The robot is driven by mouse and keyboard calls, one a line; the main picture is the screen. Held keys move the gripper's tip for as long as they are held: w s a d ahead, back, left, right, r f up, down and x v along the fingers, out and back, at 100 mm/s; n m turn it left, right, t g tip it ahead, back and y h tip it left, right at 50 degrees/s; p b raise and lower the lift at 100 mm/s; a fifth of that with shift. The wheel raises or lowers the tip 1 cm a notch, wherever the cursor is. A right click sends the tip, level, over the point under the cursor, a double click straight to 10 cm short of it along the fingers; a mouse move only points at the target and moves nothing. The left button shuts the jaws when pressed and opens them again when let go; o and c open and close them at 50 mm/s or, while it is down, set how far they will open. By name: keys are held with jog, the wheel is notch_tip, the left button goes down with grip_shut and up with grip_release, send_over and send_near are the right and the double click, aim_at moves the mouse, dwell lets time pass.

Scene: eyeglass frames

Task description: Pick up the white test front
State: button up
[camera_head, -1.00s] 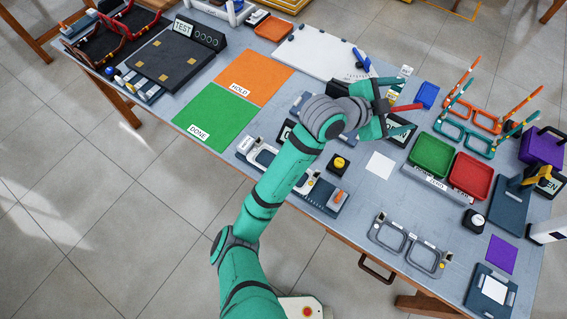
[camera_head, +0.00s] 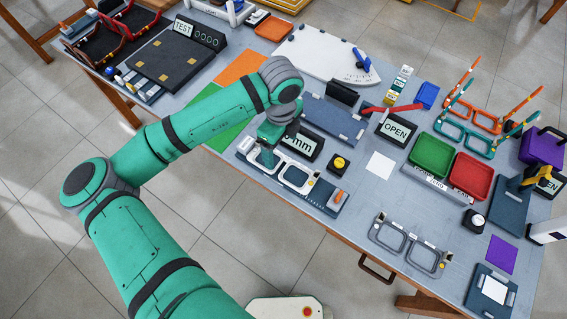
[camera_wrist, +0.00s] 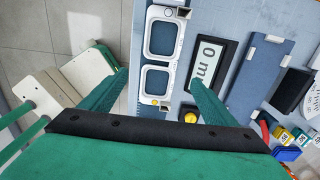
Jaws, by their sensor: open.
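The white test front (camera_head: 299,180), a two-lens frame, lies on a dark blue slide fixture (camera_head: 322,190) near the table's front edge. My gripper (camera_head: 268,158) is at its left part in the head view and hides some of it. In the wrist view the white test front (camera_wrist: 176,71) shows both lens openings, between my two green fingers. My gripper (camera_wrist: 160,78) is open and empty. I cannot tell how high the fingertips are above the front.
A mm display (camera_head: 301,142) stands close behind the front. A yellow-topped button (camera_head: 339,163) is to its right. A grey frame (camera_head: 408,246) lies farther right. An OPEN sign (camera_head: 397,130) and green (camera_head: 431,155) and red (camera_head: 472,176) trays stand beyond.

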aim_at(283, 167)
notch_tip(283, 167, down, 10)
jog(key=shift+w+d+f, duration=0.1)
jog(key=shift+w+d, duration=0.05)
dwell(0.5)
jog(key=shift+c, duration=0.3)
jog(key=c, duration=1.2)
jog(key=shift+r, duration=5.05)
